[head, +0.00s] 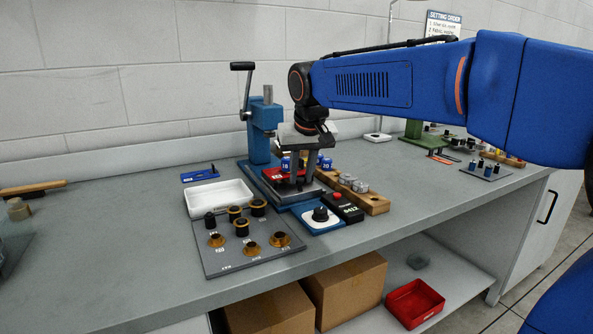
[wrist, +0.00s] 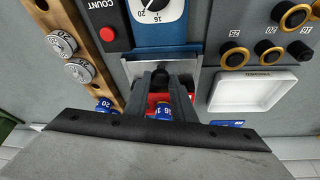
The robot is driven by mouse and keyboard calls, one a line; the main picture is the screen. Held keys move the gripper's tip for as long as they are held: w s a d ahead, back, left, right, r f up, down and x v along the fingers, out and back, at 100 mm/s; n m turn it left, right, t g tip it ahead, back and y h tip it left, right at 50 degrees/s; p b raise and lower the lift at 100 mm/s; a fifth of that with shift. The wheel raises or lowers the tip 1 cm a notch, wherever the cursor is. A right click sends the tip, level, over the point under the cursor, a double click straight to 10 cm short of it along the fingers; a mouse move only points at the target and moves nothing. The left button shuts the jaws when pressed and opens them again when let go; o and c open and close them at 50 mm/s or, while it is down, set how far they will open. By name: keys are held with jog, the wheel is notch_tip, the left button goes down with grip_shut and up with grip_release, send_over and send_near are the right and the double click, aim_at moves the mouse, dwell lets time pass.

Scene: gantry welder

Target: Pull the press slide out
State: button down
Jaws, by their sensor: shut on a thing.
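The blue press (head: 262,135) stands on the bench with its black-handled lever (head: 245,85) up. Its red press slide (head: 274,174) lies low at the press's front, partly hidden by my gripper. Blue pieces marked 18 (wrist: 164,112) and 20 (wrist: 104,104) show by the red part in the wrist view. My gripper (head: 304,178) points down at the front of the press. In the wrist view, my gripper (wrist: 161,75) is shut on a dark knob (wrist: 160,79) by a grey metal plate (wrist: 203,75). The knob seems to belong to the slide, but their join is hidden.
A blue dial box (head: 317,218) and a black box with a red button (head: 342,206) sit just in front. A wooden rack of weights (head: 374,204) is right; a white tray (head: 219,197) and a grey plate of bushings (head: 224,262) are left.

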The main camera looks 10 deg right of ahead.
jog(key=shift+s, duration=0.15)
jog(key=c, duration=1.5)
grip_release()
jog(key=shift+s+d, duration=0.1)
jog(key=v, duration=1.7)
jog(key=shift+r, duration=0.25)
jog(key=s+d+f, duration=0.4)
jog(key=s+f, duration=0.4)
jog(key=f, duration=0.3)
jog(key=s+d+f, duration=0.4)
jog(key=s+f, duration=0.4)
jog(key=f, duration=0.4)
jog(key=s+d+f, duration=0.4)
jog(key=s+f, duration=0.4)
jog(key=f, duration=0.3)
jog(key=shift+s+f, duration=0.2)
jog(key=shift+f, duration=0.1)
